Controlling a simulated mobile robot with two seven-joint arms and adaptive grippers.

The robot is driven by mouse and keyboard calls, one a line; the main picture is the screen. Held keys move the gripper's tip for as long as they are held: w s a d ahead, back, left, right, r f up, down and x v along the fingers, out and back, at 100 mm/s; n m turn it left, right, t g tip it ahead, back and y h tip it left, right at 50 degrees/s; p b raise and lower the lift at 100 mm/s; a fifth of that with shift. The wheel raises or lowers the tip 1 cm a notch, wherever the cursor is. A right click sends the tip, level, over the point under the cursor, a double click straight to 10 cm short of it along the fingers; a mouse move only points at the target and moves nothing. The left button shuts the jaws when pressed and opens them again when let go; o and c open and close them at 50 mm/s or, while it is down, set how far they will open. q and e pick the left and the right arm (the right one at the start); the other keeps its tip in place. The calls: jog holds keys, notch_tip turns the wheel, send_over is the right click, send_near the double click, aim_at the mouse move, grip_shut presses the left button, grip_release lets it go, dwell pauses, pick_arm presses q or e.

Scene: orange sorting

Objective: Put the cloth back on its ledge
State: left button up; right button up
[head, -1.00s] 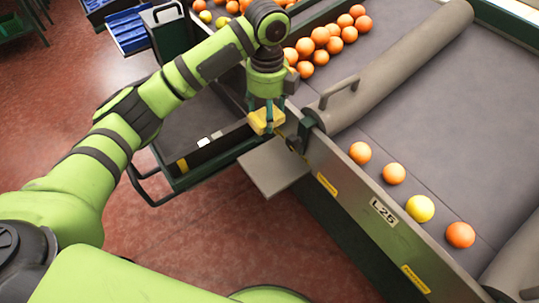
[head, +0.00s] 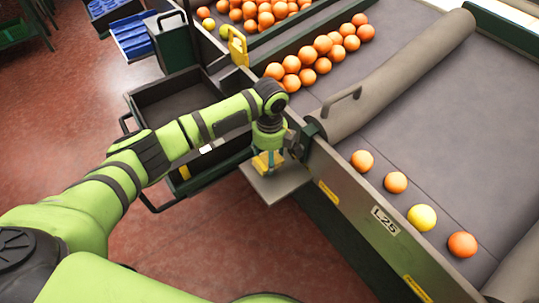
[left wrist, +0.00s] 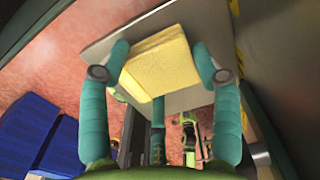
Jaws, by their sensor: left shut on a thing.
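The yellow cloth (head: 262,162) is a folded, thick pad. My left gripper (head: 266,160) is shut on it, directly over the ledge. The ledge (head: 280,187) is a flat grey plate sticking out from the side of the conveyor. In the left wrist view the cloth (left wrist: 158,65) sits between the fingers of my left gripper (left wrist: 160,72), with the ledge (left wrist: 206,24) behind it. The cloth is at or just above the plate; I cannot tell whether it touches. My right gripper is not in view.
The conveyor wall (head: 345,197) with its L25 label runs beside the ledge. Oranges and a yellow fruit (head: 422,217) lie on the belt. A dark open bin (head: 180,100) stands behind my arm. A yellow handle (head: 237,45) stands farther back.

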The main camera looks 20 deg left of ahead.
pick_arm(q)
jog(key=o, duration=1.1)
jog(key=shift+f, duration=0.15)
notch_tip(320, 180, up, 12)
jog(key=shift+r, duration=0.2)
jog(key=shift+f, duration=0.1)
